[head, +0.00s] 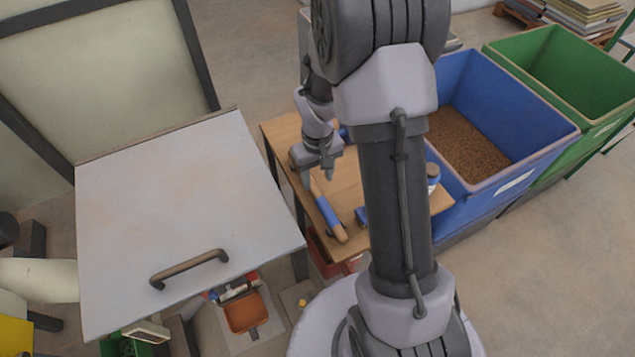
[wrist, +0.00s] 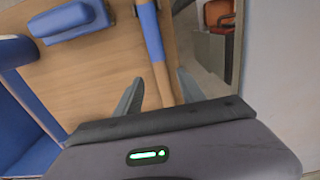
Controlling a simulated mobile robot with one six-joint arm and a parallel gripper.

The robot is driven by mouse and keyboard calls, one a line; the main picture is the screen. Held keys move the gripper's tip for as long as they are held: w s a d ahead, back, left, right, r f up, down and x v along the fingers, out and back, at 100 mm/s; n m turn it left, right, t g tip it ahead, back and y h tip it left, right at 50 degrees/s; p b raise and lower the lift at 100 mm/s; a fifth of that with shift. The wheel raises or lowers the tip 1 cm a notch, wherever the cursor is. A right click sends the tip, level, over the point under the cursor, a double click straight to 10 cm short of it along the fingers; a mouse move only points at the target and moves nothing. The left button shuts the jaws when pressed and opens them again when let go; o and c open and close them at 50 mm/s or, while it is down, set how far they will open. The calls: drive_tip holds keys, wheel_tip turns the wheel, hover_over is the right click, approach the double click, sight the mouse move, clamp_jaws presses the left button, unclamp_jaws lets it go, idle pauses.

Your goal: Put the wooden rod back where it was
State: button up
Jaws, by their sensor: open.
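The wooden rod (head: 328,212) has a blue sleeve around its middle and lies on the small wooden table (head: 283,137) near its left edge. In the wrist view the rod (wrist: 152,40) runs from the top down between my fingers. My gripper (head: 318,178) is open, with its tips close over the rod's far end. In the wrist view my gripper (wrist: 159,92) has one finger on each side of the bare wood, with a gap on both sides. How high the tips are above the table is hard to tell. My arm hides part of the table in the head view.
A blue block-like object (wrist: 70,22) lies on the table beside the rod. A blue bin (head: 540,140) with brown grains and an empty green bin (head: 560,70) stand to the right. A grey lid with a handle (head: 180,200) is at the left. An orange dustpan (head: 245,313) is below.

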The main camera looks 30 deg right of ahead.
wheel_tip(320, 180, up, 10)
drive_tip(key=p, duration=0.2)
wheel_tip(320, 180, up, 11)
drive_tip(key=m+t, duration=0.2)
drive_tip(key=t, duration=0.1)
hover_over(315, 195)
drive_tip(key=s+a, duration=0.5)
drive_tip(key=s+a+r+m+t+y, duration=0.1)
drive_tip(key=s+a+r, duration=0.2)
drive_tip(key=s, duration=0.3)
drive_tip(key=s+a+r+m+t+y, duration=0.1)
drive_tip(key=s+a+r, duration=0.3)
drive_tip(key=s, duration=0.2)
drive_tip(key=shift+s+a+r+t, duration=0.15)
drive_tip(key=shift+s+r+t, duration=0.1)
drive_tip(key=shift+s+t, duration=0.15)
